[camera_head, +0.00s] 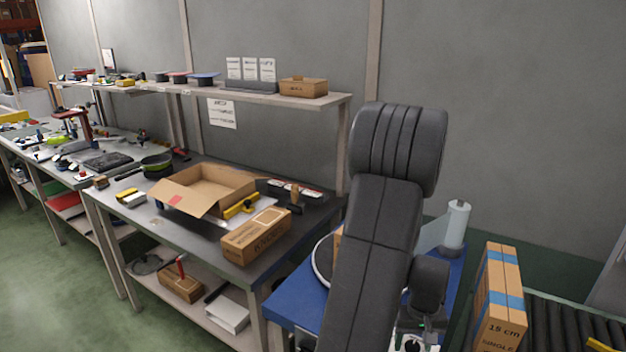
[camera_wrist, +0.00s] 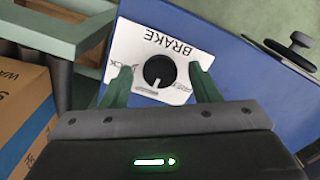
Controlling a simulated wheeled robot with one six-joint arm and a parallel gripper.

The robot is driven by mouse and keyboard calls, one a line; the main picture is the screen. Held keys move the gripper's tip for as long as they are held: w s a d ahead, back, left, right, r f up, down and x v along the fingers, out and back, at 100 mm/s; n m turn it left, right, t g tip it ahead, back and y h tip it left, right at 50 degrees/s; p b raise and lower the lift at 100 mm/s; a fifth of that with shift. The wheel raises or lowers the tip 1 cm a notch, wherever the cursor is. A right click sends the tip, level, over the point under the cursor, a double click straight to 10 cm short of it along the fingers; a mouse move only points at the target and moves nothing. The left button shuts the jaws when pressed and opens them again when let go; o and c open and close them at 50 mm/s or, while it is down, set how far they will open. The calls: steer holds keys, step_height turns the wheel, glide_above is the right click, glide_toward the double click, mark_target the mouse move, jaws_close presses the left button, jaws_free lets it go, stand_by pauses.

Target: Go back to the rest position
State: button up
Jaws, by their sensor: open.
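My gripper (camera_wrist: 162,82) is open and empty in the wrist view, its two green fingers apart. Between and beyond the fingertips is a black round knob (camera_wrist: 159,71) on a white plate (camera_wrist: 190,48) marked BRAKE, on a blue surface (camera_wrist: 235,60). I cannot tell how far the fingertips are from the knob. In the head view my dark arm stands raised in front of the blue table (camera_head: 300,300), and my gripper is mostly hidden low behind it.
A workbench (camera_head: 190,240) holds an open box (camera_head: 205,188) and tools. A film roll (camera_head: 456,225) stands behind my arm.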

steer(key=shift+r+n, duration=0.1)
steer(key=shift+n, duration=0.7)
steer(key=shift+r+p, duration=0.3)
steer(key=shift+r, duration=3.55)
